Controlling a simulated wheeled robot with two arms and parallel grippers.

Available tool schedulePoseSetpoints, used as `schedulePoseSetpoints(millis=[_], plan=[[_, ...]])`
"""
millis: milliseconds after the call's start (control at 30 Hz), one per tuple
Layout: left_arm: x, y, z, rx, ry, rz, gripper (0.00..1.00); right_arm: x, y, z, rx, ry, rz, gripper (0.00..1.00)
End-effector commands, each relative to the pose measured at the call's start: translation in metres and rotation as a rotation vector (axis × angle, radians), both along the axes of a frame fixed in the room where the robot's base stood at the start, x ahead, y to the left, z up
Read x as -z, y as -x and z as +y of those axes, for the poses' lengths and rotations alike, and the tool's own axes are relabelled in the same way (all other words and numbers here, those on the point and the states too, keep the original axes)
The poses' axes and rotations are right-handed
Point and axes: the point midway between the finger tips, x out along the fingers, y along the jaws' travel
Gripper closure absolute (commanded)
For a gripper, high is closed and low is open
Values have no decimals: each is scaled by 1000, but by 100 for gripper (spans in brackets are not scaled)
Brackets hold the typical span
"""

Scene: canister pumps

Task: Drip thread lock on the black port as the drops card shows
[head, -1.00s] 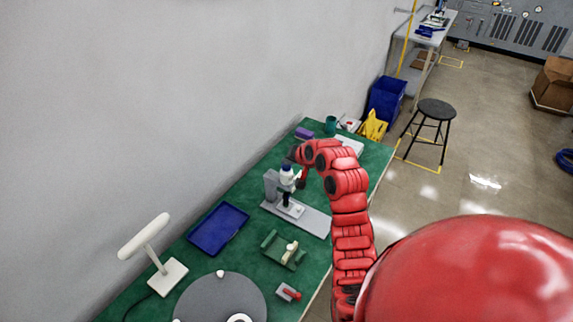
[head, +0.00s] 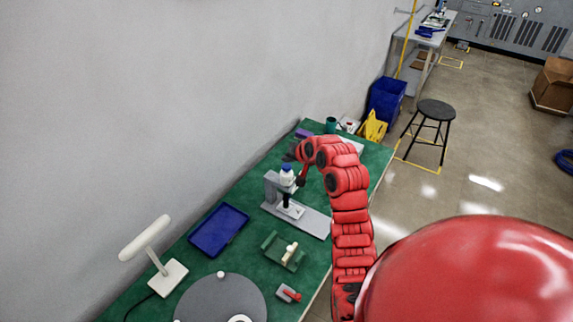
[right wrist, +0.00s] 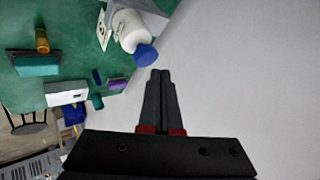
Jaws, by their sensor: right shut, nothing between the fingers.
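A white bottle with a blue cap (head: 287,170) is at the grey stand (head: 271,186) on the green bench. Below it is a small black part (head: 285,201) on a pale plate (head: 292,211); I cannot tell for sure that this is the black port. My right gripper (head: 300,182) is close to the bottle's right side. In the right wrist view my right gripper (right wrist: 158,72) is shut and empty, its tips just below the blue cap of the bottle (right wrist: 128,31). A white card with dark marks (right wrist: 103,28) is beside the bottle; its marks are too small to read.
A blue tray (head: 218,230), a green cradle (head: 283,250), a grey round table (head: 220,300) and a white lamp (head: 168,278) occupy the near bench. A purple block (head: 303,134) and a teal cup (head: 331,124) stand at the far end. The wall is close on the left.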

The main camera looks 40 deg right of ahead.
Motion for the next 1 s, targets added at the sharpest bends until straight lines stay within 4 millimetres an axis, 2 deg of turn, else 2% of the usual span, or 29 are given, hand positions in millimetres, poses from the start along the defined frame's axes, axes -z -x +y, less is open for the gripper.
schedulePoseSetpoints(millis=[367,833,1000], plan=[[-1,0,0,0,0,0,50,-3,0,0,0,0,-1,100],[-16,0,0,0,0,0,50,-45,0,0,-1,-1,0,100],[-17,0,0,0,0,0,50,-51,0,0,0,0,-1,100]])
